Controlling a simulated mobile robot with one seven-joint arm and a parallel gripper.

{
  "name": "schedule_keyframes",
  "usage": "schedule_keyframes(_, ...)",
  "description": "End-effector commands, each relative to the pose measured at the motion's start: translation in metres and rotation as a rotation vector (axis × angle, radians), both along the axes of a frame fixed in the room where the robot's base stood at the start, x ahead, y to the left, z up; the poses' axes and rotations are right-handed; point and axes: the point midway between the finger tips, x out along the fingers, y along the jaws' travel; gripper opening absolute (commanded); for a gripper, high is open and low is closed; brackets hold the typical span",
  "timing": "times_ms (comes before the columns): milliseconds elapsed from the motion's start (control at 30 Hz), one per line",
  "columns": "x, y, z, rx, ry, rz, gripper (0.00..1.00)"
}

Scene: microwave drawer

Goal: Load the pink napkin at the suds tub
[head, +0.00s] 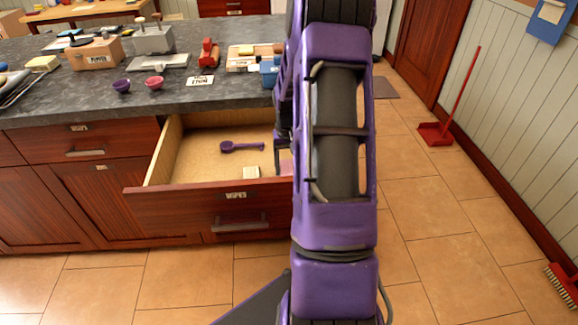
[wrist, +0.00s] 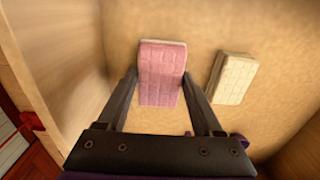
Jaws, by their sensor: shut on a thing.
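The pink napkin (wrist: 163,58) is a quilted folded pad on the drawer's tan floor in the wrist view. My gripper (wrist: 160,76) has one finger along each side of it and is shut on it. Whether the napkin is lifted off the floor is hard to tell. I cannot pick out the suds tub for certain in either view.
The open drawer (head: 170,203) also holds a cream napkin (wrist: 233,78), just right of the pink one, and a purple scoop (head: 241,147). Its walls stand close around. The grey counter (head: 50,108) above carries bowls, blocks and labelled stands.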

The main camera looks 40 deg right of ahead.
Motion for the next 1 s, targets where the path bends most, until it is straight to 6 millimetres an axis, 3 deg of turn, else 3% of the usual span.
schedule_keyframes(333, -0.001, 0.001, 0.002, 0.002, 0.002, 0.000, 0.23)
schedule_keyframes(1000, 0.000, 0.000, 0.057, 0.000, 0.000, 0.000, 0.23)
